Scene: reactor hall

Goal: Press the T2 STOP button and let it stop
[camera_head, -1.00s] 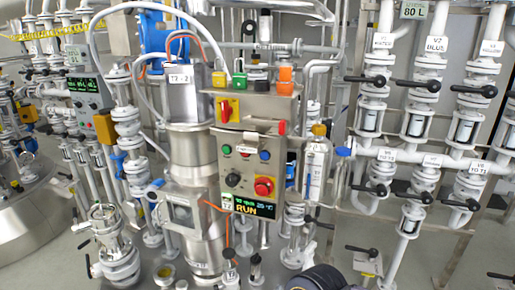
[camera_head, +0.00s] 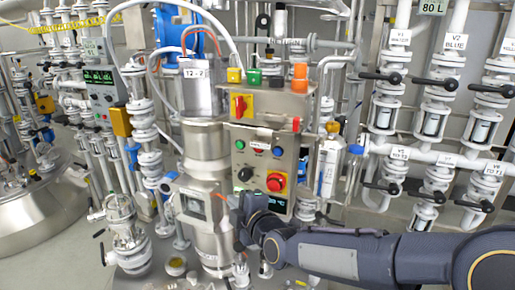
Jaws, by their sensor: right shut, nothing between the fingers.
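The T2 control panel (camera_head: 257,165) is a steel box on the reactor column. Below are a black knob (camera_head: 245,174) and a red mushroom button on yellow (camera_head: 276,182). The display (camera_head: 277,204) is lit, but its left and lower parts are hidden behind my right gripper (camera_head: 238,204). That gripper is shut and empty, below the buttons at the panel's lower left. My left gripper is out of view.
Above the panel is a shelf with a red-yellow switch (camera_head: 242,106) and several coloured caps. Valves with black handles (camera_head: 381,77) fill the right side. A steel vessel (camera_head: 40,215) stands at left.

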